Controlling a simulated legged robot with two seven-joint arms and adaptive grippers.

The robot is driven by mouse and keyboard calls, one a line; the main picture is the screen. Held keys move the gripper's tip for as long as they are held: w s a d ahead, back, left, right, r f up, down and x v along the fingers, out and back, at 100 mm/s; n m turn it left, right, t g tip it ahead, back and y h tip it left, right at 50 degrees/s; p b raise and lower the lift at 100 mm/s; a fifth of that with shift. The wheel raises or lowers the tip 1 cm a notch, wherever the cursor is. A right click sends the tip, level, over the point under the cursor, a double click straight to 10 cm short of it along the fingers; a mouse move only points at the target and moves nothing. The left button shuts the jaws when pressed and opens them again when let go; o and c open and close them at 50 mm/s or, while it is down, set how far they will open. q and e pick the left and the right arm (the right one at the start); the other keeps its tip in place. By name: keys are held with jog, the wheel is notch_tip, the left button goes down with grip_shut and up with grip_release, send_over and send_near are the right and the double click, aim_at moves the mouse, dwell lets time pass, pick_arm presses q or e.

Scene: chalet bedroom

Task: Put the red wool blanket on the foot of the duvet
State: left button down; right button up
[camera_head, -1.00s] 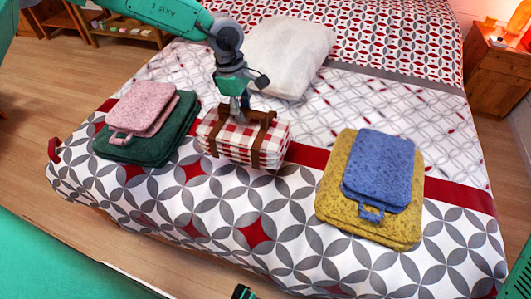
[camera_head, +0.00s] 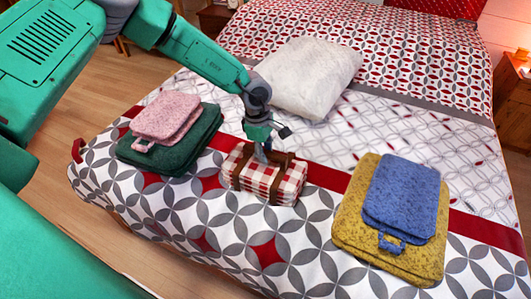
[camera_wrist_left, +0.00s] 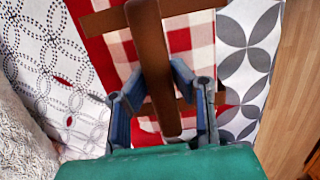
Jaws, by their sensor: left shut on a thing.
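The red wool blanket (camera_head: 291,182) is a folded red and white checked bundle with brown straps and a carry handle. It is at the middle of the bed, on the foot side of the duvet's red band. My left gripper (camera_head: 262,157) is above it, shut on the brown handle (camera_wrist_left: 150,55), which runs between the fingers in the left wrist view. Whether the blanket's underside touches the duvet (camera_head: 325,245) cannot be told. The duvet is white with grey petals and red stars. My right gripper is not in view.
A pink folded piece (camera_head: 165,115) lies on a dark green one (camera_head: 190,145) to the left. A blue one (camera_head: 405,195) lies on a mustard one (camera_head: 350,225) to the right. A white pillow (camera_head: 310,75) lies behind. The duvet in front is bare.

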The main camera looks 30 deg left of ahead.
pick_arm(q)
jog(key=shift+a, duration=0.15)
jog(key=c, duration=1.4)
grip_release()
jog(key=shift+a, duration=0.2)
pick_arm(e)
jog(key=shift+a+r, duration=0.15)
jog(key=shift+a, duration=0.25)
